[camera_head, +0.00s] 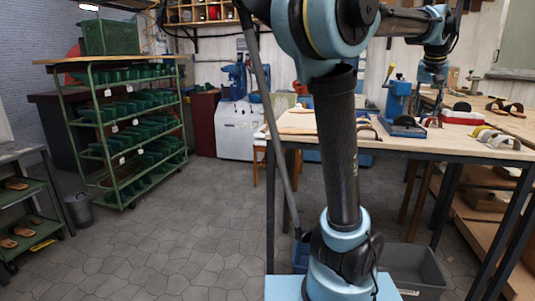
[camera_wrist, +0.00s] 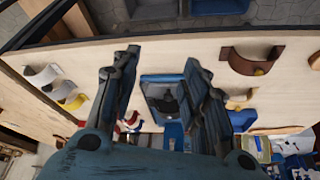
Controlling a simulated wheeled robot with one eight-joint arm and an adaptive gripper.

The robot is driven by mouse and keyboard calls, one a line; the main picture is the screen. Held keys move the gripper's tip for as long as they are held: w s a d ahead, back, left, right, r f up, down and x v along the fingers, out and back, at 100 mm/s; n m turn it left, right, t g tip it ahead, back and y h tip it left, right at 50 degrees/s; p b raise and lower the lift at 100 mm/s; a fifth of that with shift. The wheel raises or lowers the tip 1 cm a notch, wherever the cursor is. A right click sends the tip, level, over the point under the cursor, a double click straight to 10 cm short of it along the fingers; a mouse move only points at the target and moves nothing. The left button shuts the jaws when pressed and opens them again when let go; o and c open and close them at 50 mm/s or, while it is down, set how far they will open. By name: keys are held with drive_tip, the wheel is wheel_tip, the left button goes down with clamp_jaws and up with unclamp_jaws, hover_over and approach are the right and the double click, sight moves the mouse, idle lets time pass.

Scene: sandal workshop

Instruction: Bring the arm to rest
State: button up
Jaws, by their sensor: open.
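My arm reaches over the wooden workbench (camera_head: 425,146) in the head view. My gripper (camera_head: 433,76) hangs above the bench, near a blue bench tool (camera_head: 402,115). In the wrist view my gripper (camera_wrist: 163,62) has its two dark fingers spread apart with nothing held between them. A blue object with a dark middle (camera_wrist: 163,93) lies on the bench in the gap between the fingers, below and apart from them. The lower part of this view is hidden by the gripper body.
Curved strap pieces in white (camera_wrist: 42,75), yellow (camera_wrist: 75,101) and brown (camera_wrist: 250,62) lie on the bench. A grey crate (camera_head: 415,270) stands on the floor under it. A green shelf rack (camera_head: 125,125) stands at left. The floor between is clear.

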drive_tip(key=s+a+f+n+y, duration=0.1)
drive_tip(key=s+a+f+n, duration=0.1)
drive_tip(key=a+f, duration=0.65)
drive_tip(key=s+a+f+n, duration=0.1)
drive_tip(key=a+f, duration=0.5)
drive_tip(key=a, duration=0.6)
drive_tip(key=s+a+f+n, duration=0.2)
drive_tip(key=s+a+f, duration=0.4)
drive_tip(key=f, duration=0.3)
drive_tip(key=s+a+f+n+g+y, duration=0.1)
drive_tip(key=s+a+f+n, duration=0.1)
drive_tip(key=s+a+f, duration=0.4)
wheel_tip(320, 180, down, 4)
drive_tip(key=shift+s+a+f, duration=0.1)
drive_tip(key=shift+s+a, duration=0.3)
drive_tip(key=shift+a, duration=0.5)
drive_tip(key=shift+w+f, duration=0.2)
drive_tip(key=shift+w, duration=0.25)
